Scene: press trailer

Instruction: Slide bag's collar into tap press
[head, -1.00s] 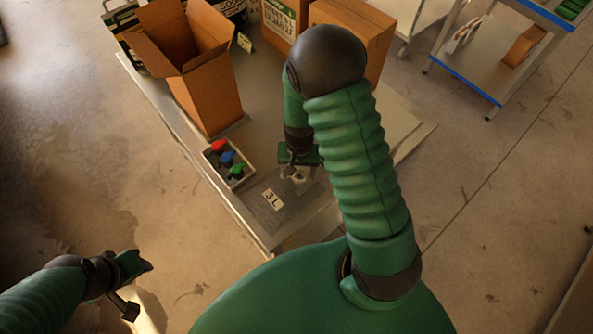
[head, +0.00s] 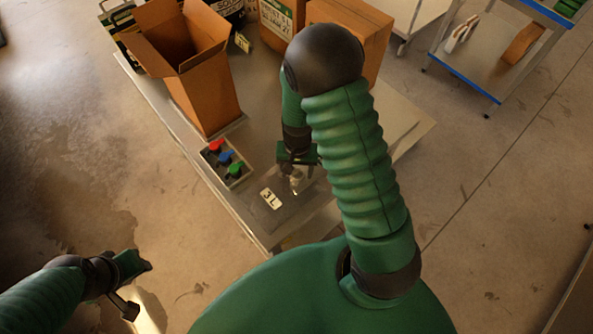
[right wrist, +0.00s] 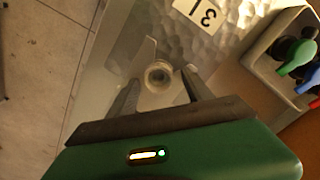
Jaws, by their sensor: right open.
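A flat silvery bag with a "3 L" label (head: 271,199) lies on the table near its front corner. The bag's pale round collar (right wrist: 158,76) stands up from it in the right wrist view. My right gripper (right wrist: 157,92) is open and empty, pointing down, with one finger on either side of the collar and a gap to each. In the head view the right gripper (head: 294,172) is partly hidden by my arm. My left gripper (head: 137,286) hangs at lower left, away from the table; its jaw gap is unclear. I cannot make out the tap press.
A tray (head: 243,178) with red, blue and green taps sits left of the bag. Behind it stands an open tall carton (head: 205,100). A blue-edged cart (head: 480,82) is at upper right.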

